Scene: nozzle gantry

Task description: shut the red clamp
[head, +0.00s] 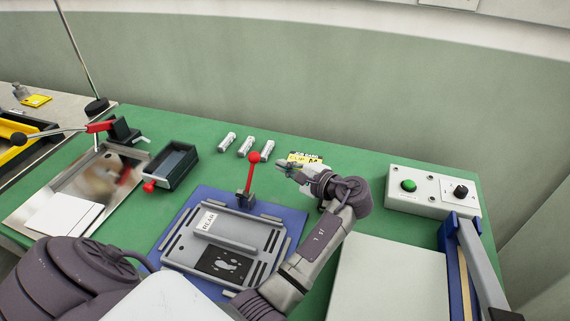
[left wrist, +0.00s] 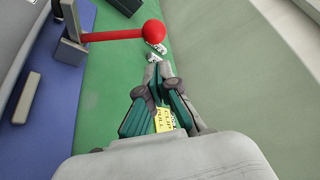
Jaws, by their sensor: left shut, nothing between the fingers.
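The red clamp (head: 252,173) has a red lever with a ball end and a grey base at the back edge of the grey fixture (head: 225,240). Its lever stands up from the base in the head view. In the left wrist view the clamp's red lever (left wrist: 110,36) crosses the upper part, its ball beyond my fingertips. My left gripper (head: 284,166) is shut and empty, a little right of the lever and apart from it. Its fingers also show in the left wrist view (left wrist: 157,72). My right gripper is not in view.
The fixture sits on a blue mat (head: 186,213). Several silver cylinders (head: 245,147) and a yellow card (head: 305,158) lie behind. A black bin (head: 171,165) and metal tray (head: 60,175) are left. A button box (head: 433,192) is right. Green table shows between.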

